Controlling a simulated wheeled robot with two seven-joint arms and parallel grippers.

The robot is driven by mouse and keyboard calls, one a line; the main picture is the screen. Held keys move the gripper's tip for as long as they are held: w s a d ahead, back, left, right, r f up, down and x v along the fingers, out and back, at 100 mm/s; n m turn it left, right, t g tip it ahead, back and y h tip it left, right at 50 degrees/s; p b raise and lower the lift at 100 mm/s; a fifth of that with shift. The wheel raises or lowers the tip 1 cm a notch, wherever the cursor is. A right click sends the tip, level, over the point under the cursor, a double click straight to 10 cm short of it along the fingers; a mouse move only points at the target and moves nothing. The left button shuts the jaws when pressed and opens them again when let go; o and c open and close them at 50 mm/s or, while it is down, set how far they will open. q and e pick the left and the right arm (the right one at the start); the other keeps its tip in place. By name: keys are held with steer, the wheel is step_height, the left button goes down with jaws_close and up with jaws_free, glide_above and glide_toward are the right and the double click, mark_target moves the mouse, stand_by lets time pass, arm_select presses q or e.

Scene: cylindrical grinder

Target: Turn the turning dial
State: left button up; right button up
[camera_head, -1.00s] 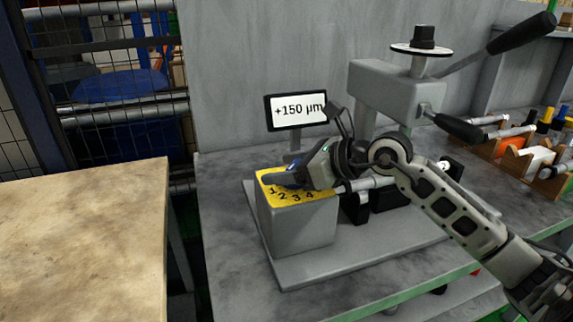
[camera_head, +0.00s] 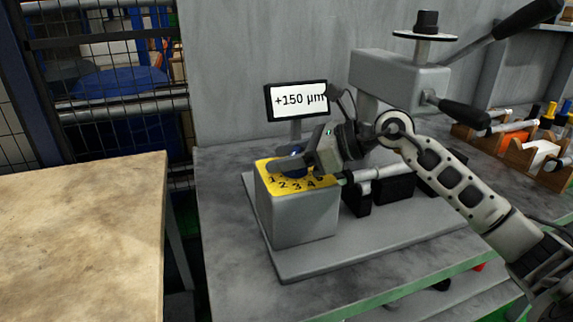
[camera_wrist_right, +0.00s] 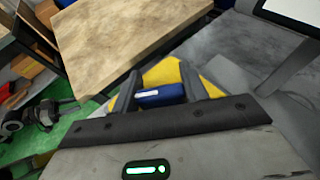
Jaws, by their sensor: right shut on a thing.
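The turning dial is a dark blue knob (camera_head: 293,160) on a yellow plate (camera_head: 266,186) with black numbers, on top of a grey box (camera_head: 297,218). My right gripper (camera_head: 290,165) reaches in from the right above the yellow plate, with its fingers around the knob. In the right wrist view the blue knob (camera_wrist_right: 160,97) sits between the two grey fingers (camera_wrist_right: 162,93), shut on it. The knob's lower part is hidden by the gripper. A small screen (camera_head: 297,101) behind the box reads +150 µm. My left gripper is not in view.
A grey grinder head (camera_head: 397,84) with black-handled levers stands to the right, close to my right arm. Wooden racks (camera_head: 525,148) hold several parts at the far right. A bare wood-topped table (camera_head: 80,235) is at the left.

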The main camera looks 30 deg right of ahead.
steer(key=n+g+y+b, duration=0.1)
steer(key=n+g+y, duration=0.1)
steer(key=n, duration=0.1)
steer(key=shift+s+a+g, duration=0.1)
steer(key=shift+g, duration=0.2)
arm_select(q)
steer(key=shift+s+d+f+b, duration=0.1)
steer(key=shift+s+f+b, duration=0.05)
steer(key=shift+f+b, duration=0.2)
arm_select(e)
steer(key=shift+y, duration=0.3)
steer(key=shift+s+n+g, duration=0.1)
steer(key=shift+n+g, duration=0.2)
steer(key=shift+n, duration=0.1)
steer(key=o, duration=1)
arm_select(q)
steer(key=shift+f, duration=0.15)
